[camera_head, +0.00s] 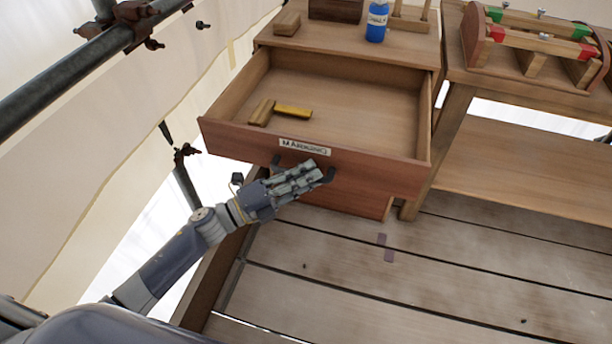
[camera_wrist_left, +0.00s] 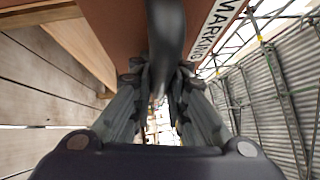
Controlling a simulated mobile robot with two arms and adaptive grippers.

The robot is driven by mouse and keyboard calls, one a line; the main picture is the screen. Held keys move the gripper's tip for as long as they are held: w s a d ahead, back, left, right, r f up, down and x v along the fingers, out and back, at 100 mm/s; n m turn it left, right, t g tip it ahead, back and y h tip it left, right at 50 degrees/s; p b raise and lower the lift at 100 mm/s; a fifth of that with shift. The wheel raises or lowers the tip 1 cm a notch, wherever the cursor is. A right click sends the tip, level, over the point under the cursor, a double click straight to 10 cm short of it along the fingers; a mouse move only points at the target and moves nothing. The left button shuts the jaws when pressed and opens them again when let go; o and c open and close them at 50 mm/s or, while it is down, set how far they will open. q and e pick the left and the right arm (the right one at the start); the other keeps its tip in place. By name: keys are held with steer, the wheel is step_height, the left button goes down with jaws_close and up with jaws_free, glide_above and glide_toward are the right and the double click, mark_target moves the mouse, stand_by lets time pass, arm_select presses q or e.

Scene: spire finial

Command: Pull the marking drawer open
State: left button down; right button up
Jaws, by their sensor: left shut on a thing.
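The marking drawer (camera_head: 360,165) is pulled well out of the wooden cabinet, and its inside shows from above. Its front carries a white label reading MARKING (camera_head: 304,147), seen in part in the left wrist view (camera_wrist_left: 218,28). A dark bar handle (camera_head: 329,175) sits below the label. My left gripper (camera_head: 307,176) is shut on the handle; in the left wrist view the dark handle (camera_wrist_left: 166,35) runs between its fingers. Inside the drawer lie a wooden block (camera_head: 262,112) and a yellow piece (camera_head: 293,111). My right gripper is not in view.
A blue bottle (camera_head: 377,22) and wooden pieces stand on the cabinet top (camera_head: 345,43). A workbench with a wooden rack (camera_head: 535,42) stands at the right. Scaffold poles (camera_head: 75,75) and pale sheeting are at the left.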

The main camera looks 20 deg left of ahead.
arm_select(q)
steer(key=c, duration=1.6)
jaws_free()
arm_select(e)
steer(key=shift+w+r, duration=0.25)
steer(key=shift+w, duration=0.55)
arm_select(q)
steer(key=shift+o, duration=0.2)
steer(key=shift+s+a+f, duration=0.1)
steer(key=shift+a, duration=0.05)
steer(key=v, duration=1.1)
steer(key=shift+s+a, duration=0.2)
steer(key=shift+s, duration=0.05)
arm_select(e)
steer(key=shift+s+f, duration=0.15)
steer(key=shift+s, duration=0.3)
